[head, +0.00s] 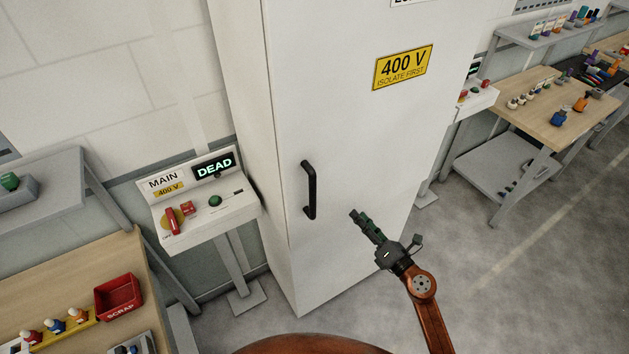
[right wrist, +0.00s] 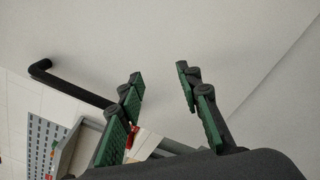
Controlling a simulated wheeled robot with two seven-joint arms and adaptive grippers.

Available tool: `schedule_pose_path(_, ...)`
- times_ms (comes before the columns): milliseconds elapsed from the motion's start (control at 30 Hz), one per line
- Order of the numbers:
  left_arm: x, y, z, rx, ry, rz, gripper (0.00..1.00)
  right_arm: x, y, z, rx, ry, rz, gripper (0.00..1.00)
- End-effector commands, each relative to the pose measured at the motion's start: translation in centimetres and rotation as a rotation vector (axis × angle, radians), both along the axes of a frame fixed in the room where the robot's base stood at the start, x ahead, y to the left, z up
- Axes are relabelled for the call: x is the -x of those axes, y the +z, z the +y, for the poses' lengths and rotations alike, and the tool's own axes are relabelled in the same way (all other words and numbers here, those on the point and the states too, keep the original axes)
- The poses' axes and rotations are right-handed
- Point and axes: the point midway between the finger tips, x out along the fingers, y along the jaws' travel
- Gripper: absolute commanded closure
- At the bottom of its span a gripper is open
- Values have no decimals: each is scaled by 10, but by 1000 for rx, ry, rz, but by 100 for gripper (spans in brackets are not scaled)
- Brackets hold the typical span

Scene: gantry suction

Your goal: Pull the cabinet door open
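The tall white cabinet door (head: 345,130) faces me and looks shut in the head view. It bears a yellow "400 V ISOLATE FIRST" label (head: 402,67) and a black vertical handle (head: 310,189) near its left edge. My right gripper (head: 354,214) is to the right of the handle's lower end, apart from it. In the right wrist view my right gripper (right wrist: 158,82) has its fingers spread with nothing between them. The handle (right wrist: 70,84) lies left of the fingers there, outside them. My left gripper is not in view.
A control box (head: 205,207) reading "MAIN 400 V" and "DEAD" stands on a post left of the cabinet. A bench with a red scrap bin (head: 118,296) is at lower left. A wooden workbench (head: 545,110) stands at right. The floor (head: 500,270) right of my arm is clear.

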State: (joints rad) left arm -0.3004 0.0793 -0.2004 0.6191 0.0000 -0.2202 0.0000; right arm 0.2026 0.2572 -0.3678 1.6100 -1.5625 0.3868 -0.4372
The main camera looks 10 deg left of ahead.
Motion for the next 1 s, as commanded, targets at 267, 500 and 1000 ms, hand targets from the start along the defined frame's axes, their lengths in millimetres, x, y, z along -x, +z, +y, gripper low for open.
schedule_pose_path(267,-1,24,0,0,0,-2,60,63,132,78,450,170,-563,68)
schedule_pose_path(500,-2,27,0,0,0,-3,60,64,141,95,511,178,-633,68)
schedule_pose_path(1000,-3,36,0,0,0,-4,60,28,140,147,508,175,-629,68)
